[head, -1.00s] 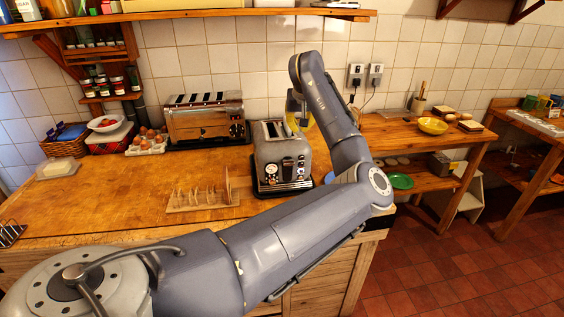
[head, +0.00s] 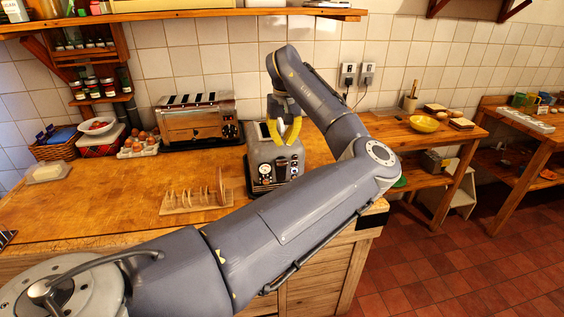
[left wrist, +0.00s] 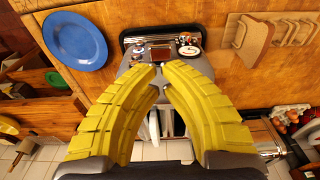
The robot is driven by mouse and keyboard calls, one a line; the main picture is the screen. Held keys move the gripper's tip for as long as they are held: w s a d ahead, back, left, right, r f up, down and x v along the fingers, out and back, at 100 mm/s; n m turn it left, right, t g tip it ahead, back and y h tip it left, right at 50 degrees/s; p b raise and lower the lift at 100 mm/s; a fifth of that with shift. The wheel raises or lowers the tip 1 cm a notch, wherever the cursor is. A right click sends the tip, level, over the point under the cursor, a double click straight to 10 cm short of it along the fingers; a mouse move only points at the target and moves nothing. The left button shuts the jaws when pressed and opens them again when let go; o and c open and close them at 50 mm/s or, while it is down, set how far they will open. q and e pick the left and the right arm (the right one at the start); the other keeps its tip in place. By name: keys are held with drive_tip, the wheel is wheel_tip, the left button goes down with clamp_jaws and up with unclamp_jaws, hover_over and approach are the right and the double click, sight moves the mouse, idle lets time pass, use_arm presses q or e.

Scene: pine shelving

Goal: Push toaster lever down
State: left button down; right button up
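The small grey metal toaster (head: 261,153) stands on a dark base on the wooden counter, its dials facing the front. My left gripper (head: 286,143), with yellow fingers, is over the toaster's top, near its right side. I cannot make out the lever for certain, nor whether the fingertips touch the toaster. My right gripper is in neither view.
A larger chrome toaster (head: 197,122) stands behind to the left. A wooden toast rack (head: 197,199) is on the counter in front and to the left. In the left wrist view, a blue plate (left wrist: 75,41) lies beside the toaster. The counter's left middle is clear.

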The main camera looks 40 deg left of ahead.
sight(282, 162)
use_arm(q)
drive_tip(key=shift+w+a+f, duration=0.1)
drive_tip(key=shift+a+f, duration=0.05)
drive_tip(key=shift+f, duration=1.55)
drive_tip(key=shift+w+a+f, duration=0.1)
drive_tip(key=shift+f, duration=1.55)
drive_tip(key=shift+f, duration=0.1)
drive_tip(key=shift+f, duration=3.65)
drive_tip(key=shift+s+d+r, duration=0.3)
drive_tip(key=shift+s+d, duration=0.2)
drive_tip(key=shift+d, duration=0.1)
drive_tip(key=shift+s+d+r, duration=0.3)
drive_tip(key=shift+s+d, duration=0.15)
drive_tip(key=shift+d, duration=0.1)
wheel_tip(282, 162, up, 12)
drive_tip(key=d, duration=0.1)
drive_tip(key=shift+s, duration=0.35)
drive_tip(key=shift+a, duration=0.1)
